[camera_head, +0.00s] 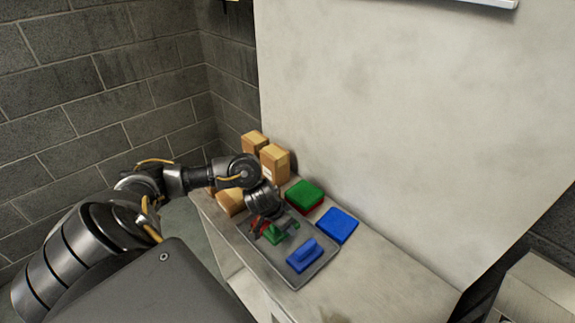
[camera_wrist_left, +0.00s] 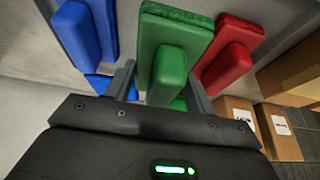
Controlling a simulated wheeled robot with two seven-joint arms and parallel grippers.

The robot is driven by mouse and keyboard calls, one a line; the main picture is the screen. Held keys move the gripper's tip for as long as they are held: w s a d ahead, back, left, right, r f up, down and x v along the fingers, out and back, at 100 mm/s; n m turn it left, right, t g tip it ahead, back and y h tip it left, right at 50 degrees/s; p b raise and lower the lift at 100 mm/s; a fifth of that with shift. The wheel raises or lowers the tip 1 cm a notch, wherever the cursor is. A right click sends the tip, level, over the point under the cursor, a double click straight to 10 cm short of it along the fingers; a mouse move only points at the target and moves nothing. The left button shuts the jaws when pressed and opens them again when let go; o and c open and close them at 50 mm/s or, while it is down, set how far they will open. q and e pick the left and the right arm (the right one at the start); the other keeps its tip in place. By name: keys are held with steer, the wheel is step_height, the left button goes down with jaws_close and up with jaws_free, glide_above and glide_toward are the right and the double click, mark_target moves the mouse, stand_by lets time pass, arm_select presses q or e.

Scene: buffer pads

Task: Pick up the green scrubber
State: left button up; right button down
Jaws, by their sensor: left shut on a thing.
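The green scrubber (camera_wrist_left: 172,38) is in the middle of the left wrist view, with its raised handle between the two fingers of my left gripper (camera_wrist_left: 162,90). In the head view the green scrubber (camera_head: 274,238) shows partly below my left gripper (camera_head: 279,226), over the grey tray. My left gripper is shut on it. Whether it touches the tray is hard to tell. My right gripper is not in view.
A red scrubber (camera_wrist_left: 230,55) and a blue scrubber (camera_wrist_left: 85,35) flank the green one; the blue one (camera_head: 304,255) lies in the grey tray (camera_head: 294,284). Green pads (camera_head: 304,192) over red and blue pads (camera_head: 337,225) lie behind. Cardboard boxes (camera_head: 274,163) stand near the wall.

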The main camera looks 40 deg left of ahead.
arm_select(q)
steer(key=s+r, duration=0.1)
steer(key=s+a+r, duration=0.2)
steer(key=r, duration=0.1)
steer(key=shift+r, duration=0.1)
steer(key=s+a+r+b, duration=0.4)
steer(key=s, duration=0.4)
steer(key=shift+a, duration=0.35)
steer(key=shift+r, duration=0.1)
